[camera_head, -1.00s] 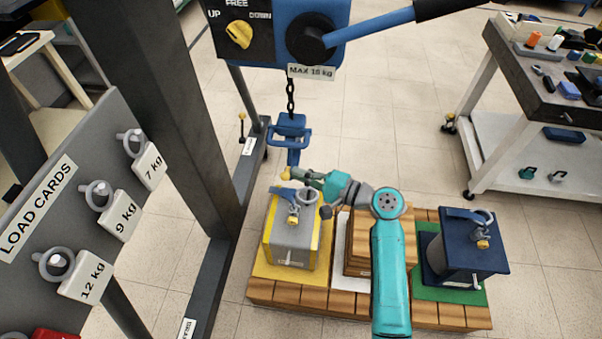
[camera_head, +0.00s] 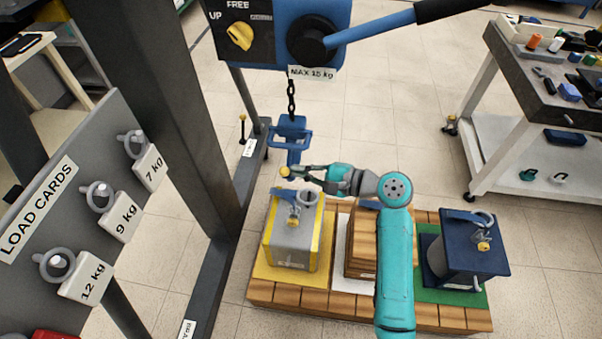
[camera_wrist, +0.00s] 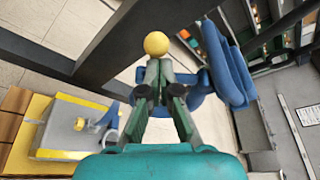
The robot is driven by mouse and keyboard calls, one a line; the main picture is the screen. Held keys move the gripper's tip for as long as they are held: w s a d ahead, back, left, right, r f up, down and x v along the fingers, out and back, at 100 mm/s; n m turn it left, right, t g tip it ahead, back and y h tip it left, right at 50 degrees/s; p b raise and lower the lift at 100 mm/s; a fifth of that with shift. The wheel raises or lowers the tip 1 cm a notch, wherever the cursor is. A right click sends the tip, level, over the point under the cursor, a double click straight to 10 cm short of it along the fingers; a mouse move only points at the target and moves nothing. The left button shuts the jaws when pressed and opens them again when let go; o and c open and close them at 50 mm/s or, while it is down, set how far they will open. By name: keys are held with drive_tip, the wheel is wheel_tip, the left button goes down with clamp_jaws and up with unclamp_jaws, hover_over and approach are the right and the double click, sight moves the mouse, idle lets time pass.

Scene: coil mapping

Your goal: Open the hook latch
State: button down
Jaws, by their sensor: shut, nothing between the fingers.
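The blue hook (camera_head: 292,140) hangs on a chain below the hoist, above the grey and yellow box. A yellow ball-shaped knob (camera_head: 284,172) shows just below the hook's lower end. My gripper (camera_head: 303,172) reaches in from the right, with its fingertips close beside the knob. In the wrist view the knob (camera_wrist: 156,44) sits just beyond my fingertips (camera_wrist: 160,68), and the blue hook (camera_wrist: 232,70) is behind and to the right. The fingers are shut with nothing between them. Whether they touch the knob, and how the latch stands, I cannot tell.
The grey and yellow box (camera_head: 292,238) stands below on a wooden pallet (camera_head: 340,304). A dark blue box (camera_head: 468,248) stands at its right end. The hoist (camera_head: 280,32) and its dark post (camera_head: 165,110) are above and left. A load-card board (camera_head: 70,215) is at left.

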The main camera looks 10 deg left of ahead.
drive_tip(key=shift+w+r+m+g+h, duration=0.25)
drive_tip(key=shift+r+m+g, duration=0.4)
drive_tip(key=shift+r+m, duration=0.55)
drive_tip(key=shift+w+r+m+g+h, duration=0.2)
drive_tip(key=shift+r+m+g, duration=0.45)
drive_tip(key=shift+r+m, duration=0.55)
drive_tip(key=shift+r, duration=0.1)
